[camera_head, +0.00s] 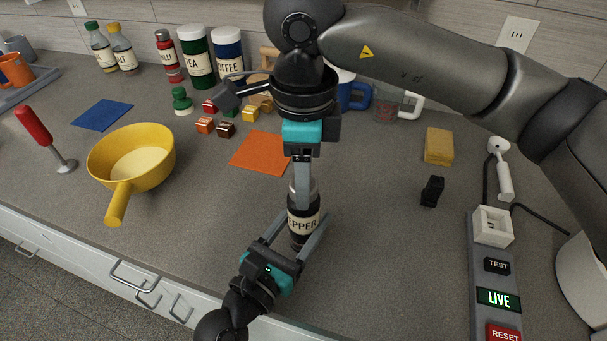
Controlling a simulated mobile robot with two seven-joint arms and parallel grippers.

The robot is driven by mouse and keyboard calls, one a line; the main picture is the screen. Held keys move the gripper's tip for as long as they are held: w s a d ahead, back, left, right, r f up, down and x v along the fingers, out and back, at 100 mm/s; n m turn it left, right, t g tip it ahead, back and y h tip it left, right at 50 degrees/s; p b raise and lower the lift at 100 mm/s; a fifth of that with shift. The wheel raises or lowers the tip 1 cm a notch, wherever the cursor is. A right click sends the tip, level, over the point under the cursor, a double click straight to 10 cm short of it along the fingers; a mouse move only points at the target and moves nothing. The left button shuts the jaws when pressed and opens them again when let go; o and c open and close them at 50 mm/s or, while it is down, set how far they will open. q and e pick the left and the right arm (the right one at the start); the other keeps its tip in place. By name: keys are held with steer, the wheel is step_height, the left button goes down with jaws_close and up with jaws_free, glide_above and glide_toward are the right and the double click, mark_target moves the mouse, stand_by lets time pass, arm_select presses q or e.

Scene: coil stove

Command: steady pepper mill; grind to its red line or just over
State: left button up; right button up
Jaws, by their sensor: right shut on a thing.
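The pepper mill (304,226) stands upright on the grey counter, dark-bodied with a cream label reading "EPPER" in the part that shows. My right gripper (302,186) comes down from above and is shut on the mill's top. My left gripper (307,214) reaches in from the lower left. Its fingers are spread on both sides of the mill's lower body, with a small gap visible at the right finger. The top of the mill is partly hidden by my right gripper. I cannot make out a red line.
A yellow pan (131,158) and a red-handled tool (45,138) stand to the left. An orange mat (261,153) and small coloured blocks (206,125) lie behind the mill. A power strip (497,270) and a yellow sponge (438,146) are to the right.

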jaws_close()
steer(key=shift+m, duration=0.3)
steer(key=m, duration=0.4)
steer(key=shift+m, duration=2)
steer(key=o, duration=0.8)
jaws_free()
